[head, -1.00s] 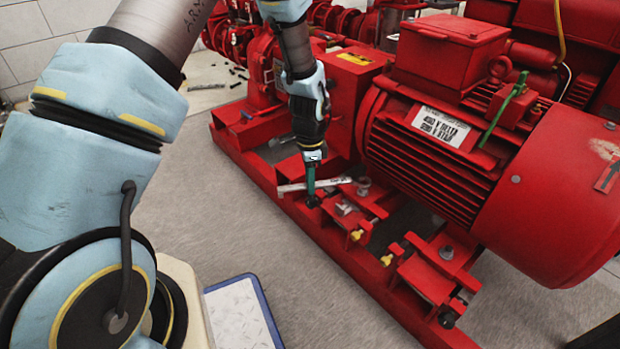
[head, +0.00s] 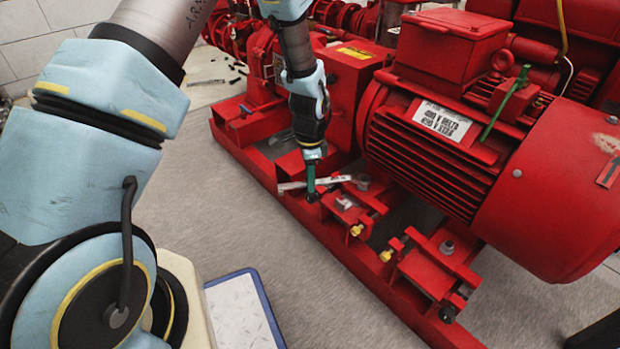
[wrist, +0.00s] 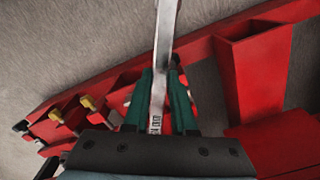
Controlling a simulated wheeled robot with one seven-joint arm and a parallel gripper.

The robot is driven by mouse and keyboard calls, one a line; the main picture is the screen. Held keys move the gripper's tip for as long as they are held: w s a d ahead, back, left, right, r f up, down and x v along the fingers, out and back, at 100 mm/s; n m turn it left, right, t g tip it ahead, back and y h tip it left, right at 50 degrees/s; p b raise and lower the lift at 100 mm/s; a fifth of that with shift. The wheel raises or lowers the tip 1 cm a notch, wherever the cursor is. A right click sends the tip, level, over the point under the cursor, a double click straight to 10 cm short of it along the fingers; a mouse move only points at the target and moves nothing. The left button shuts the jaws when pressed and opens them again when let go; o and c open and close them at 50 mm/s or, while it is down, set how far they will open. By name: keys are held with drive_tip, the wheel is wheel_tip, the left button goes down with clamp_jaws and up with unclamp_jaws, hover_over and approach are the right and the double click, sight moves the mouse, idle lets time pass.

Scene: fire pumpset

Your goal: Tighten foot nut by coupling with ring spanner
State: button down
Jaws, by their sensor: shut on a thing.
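The ring spanner (head: 330,180) is a pale metal bar lying nearly level, low over the red base frame in the head view. My gripper (head: 311,194), with dark green fingers, points down and is shut on its shank. In the wrist view the spanner (wrist: 165,40) runs up and away from between the fingers of my gripper (wrist: 161,85). The spanner's right end in the head view is close to a grey foot nut (head: 363,182) beside the motor. I cannot tell whether its ring is around the nut or beside it. Another grey foot nut (head: 447,247) is farther right.
The red motor (head: 440,150) stands right of my gripper, close behind the nuts. Yellow-headed bolts (head: 356,230) stick out along the red base frame (head: 330,225). A blue-edged tray (head: 240,305) lies at lower left.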

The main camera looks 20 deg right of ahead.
drive_tip(key=shift+f+b, duration=0.35)
drive_tip(key=shift+f, duration=0.45)
drive_tip(key=shift+w, duration=0.1)
drive_tip(key=shift+w+d+r+m+p, duration=0.1)
drive_tip(key=shift+w+d+m+p, duration=0.1)
drive_tip(key=shift+w+m+p, duration=0.35)
drive_tip(key=shift+w+d+m+p, duration=0.2)
drive_tip(key=shift+w+m+p, duration=0.15)
drive_tip(key=shift+w, duration=0.25)
drive_tip(key=w+d+m+p, duration=0.3)
drive_tip(key=w+d+m, duration=0.4)
drive_tip(key=m, duration=0.1)
drive_tip(key=shift+w+d, duration=0.3)
drive_tip(key=shift+d, duration=0.05)
drive_tip(key=shift+s+a+p, duration=0.2)
drive_tip(key=shift+a+p, duration=0.25)
idle(0.5)
drive_tip(key=shift+r+p, duration=1.95)
drive_tip(key=shift+r, duration=0.5)
